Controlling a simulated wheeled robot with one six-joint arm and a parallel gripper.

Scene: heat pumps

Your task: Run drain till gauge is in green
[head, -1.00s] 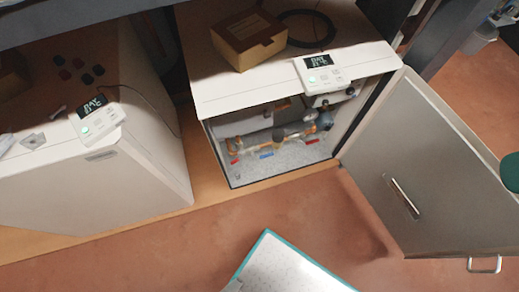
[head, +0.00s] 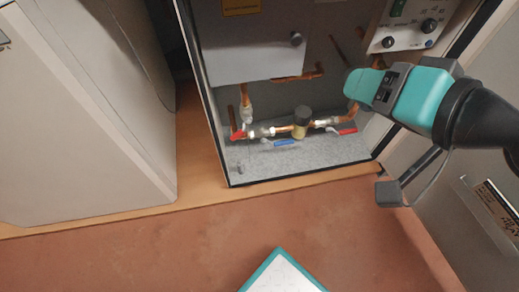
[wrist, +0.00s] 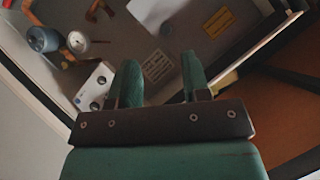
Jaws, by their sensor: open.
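Inside the open heat pump cabinet, a copper pipe run carries a red lever (head: 238,135) at left, a blue lever (head: 285,142) in the middle and another red lever (head: 348,131) at right. A black-capped brass fitting (head: 302,117) stands between them. I cannot tell which part is the drain. No gauge face is readable; a pale round part (wrist: 77,42) in the wrist view may be a gauge. My teal gripper (head: 354,84) is at the cabinet's right side, above the right red lever and apart from it. Its fingers (wrist: 163,82) are open and empty in the wrist view.
A control panel (head: 408,28) with knobs is at the cabinet's upper right, close above my gripper. A grey box (head: 240,50) hangs at upper left inside. The open door (head: 450,225) stands at right. A second white unit (head: 80,120) is at left.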

